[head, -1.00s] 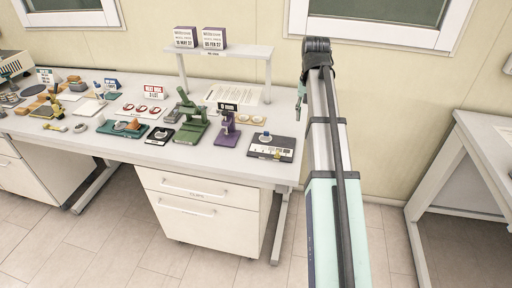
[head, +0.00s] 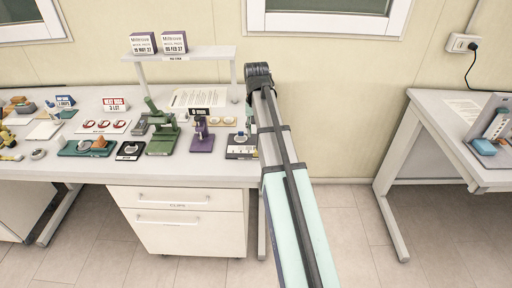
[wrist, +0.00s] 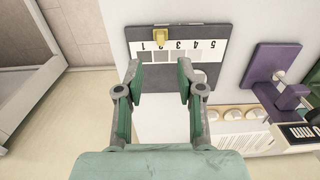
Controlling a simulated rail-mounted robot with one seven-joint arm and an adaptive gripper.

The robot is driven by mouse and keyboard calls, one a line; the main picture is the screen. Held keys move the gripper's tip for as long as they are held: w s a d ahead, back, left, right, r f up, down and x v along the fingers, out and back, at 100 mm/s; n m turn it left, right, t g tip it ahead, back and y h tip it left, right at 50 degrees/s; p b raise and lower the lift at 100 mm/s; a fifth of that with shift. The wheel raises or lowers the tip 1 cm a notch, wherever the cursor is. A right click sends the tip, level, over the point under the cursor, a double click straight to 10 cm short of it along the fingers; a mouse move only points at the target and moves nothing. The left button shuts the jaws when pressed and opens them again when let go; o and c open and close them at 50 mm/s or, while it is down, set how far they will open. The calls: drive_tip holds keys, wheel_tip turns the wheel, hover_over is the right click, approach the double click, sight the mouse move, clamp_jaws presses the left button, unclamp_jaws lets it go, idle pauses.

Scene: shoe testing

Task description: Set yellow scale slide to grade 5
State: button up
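The dark scale board (wrist: 215,57) lies on the bench, with a white strip of numbers and a row of grey patches. The yellow slide (wrist: 160,37) sits at its edge, just right of a figure that looks like 1; the digits are small. My gripper (wrist: 160,85) is open and empty above the board, its fingers apart and pointing toward it, the slide ahead between their lines.
A purple stand (head: 202,143) and a green press (head: 162,141) stand left of the board. A shelf (head: 184,53) holds two date boxes. Another table (head: 421,108) is at the right, with floor between.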

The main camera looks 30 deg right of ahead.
sight(256, 153)
wheel_tip(256, 153, down, 9)
drive_tip(key=shift+f+p, duration=0.1)
drive_tip(key=shift+p, duration=0.75)
clamp_jaws()
